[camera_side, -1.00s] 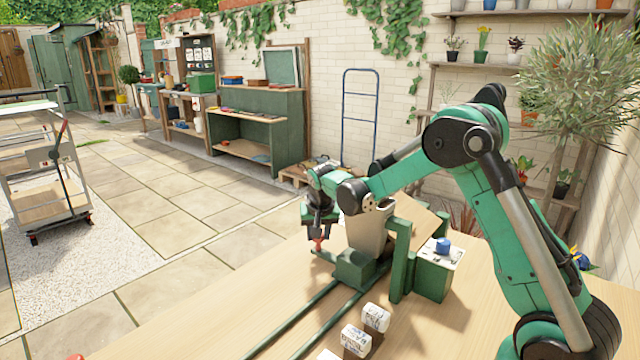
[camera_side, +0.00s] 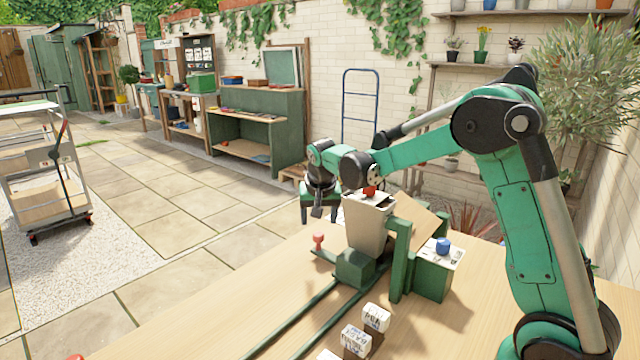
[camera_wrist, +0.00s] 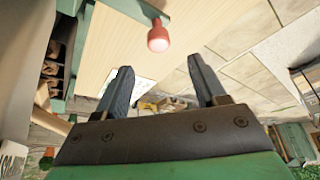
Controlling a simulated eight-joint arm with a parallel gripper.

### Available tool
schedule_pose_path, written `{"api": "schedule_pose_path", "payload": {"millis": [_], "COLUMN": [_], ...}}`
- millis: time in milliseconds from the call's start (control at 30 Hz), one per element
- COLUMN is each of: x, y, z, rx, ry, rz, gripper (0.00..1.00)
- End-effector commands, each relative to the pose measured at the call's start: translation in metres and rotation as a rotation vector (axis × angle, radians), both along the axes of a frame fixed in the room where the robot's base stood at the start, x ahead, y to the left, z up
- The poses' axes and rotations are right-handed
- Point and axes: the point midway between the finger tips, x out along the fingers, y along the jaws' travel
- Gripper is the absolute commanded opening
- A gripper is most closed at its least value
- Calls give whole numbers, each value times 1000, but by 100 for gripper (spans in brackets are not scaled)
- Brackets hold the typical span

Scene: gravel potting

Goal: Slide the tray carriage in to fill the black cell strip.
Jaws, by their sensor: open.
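The red knob (camera_side: 318,240) stands upright on a green bar at the left end of the tray carriage, near the green rails (camera_side: 310,315). In the wrist view the knob (camera_wrist: 158,38) lies beyond my fingertips, with nothing between them. My gripper (camera_side: 318,212) is open and empty, above the knob and clear of it. A beige hopper (camera_side: 366,228) stands behind a green block (camera_side: 354,268) at the green frame.
A green box (camera_side: 432,280) with a blue knob (camera_side: 443,245) stands right of the hopper. White labelled blocks (camera_side: 376,317) lie on the table (camera_side: 470,325) right of the rails. A red part (camera_side: 370,191) shows at the hopper's top. The tabletop in front is mostly clear.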

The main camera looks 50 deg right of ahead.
Motion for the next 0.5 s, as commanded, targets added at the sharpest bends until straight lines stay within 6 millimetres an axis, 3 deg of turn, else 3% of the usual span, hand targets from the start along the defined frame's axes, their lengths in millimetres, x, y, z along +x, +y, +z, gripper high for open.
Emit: {"api": "schedule_pose_path", "payload": {"millis": [200, 500], "x": [0, 0], "y": [0, 0], "z": [37, 51], "rx": [0, 0], "ry": [0, 0], "rz": [0, 0], "gripper": [64, 64]}}
